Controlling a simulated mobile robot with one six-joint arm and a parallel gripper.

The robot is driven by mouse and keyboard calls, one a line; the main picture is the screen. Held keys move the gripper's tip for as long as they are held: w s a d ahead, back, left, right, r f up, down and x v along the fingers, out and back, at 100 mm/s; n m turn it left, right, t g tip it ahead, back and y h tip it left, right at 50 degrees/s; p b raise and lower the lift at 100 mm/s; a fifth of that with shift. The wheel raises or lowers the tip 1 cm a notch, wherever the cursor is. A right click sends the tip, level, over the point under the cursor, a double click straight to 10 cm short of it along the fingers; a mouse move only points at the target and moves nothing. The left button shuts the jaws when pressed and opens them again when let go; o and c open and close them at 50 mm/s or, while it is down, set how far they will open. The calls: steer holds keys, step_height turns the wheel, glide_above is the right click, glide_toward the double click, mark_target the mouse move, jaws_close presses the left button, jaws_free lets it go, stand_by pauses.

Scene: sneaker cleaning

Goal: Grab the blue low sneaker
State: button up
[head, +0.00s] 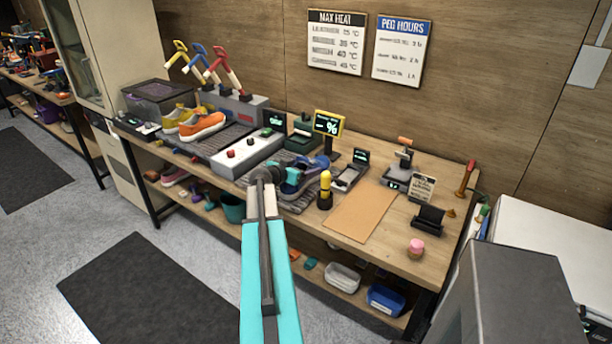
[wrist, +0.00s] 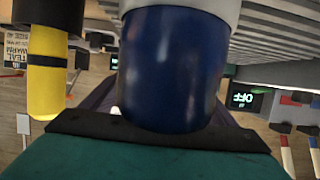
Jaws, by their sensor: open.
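The blue low sneaker (head: 308,179) sits on a grey ribbed mat near the middle of the bench, partly hidden by my gripper (head: 284,178). In the wrist view, which appears upside down, its rounded blue end (wrist: 172,75) with a white sole fills the centre. A teal part of my gripper with a dark edge (wrist: 160,140) lies close against the sneaker's image; I cannot tell whether they touch. My gripper is open, and nothing shows held in it. The second finger is not clear.
A yellow and black bottle-like object (head: 325,190) stands just right of the sneaker, also close in the wrist view (wrist: 46,80). A white control box (head: 246,150) and an orange sneaker (head: 203,126) are to the left. A brown board (head: 362,212) lies bare at right.

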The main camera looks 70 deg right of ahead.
steer(key=c, duration=1.4)
steer(key=shift+r, duration=0.2)
steer(key=shift+r+b, duration=1.4)
steer(key=shift+r, duration=3.5)
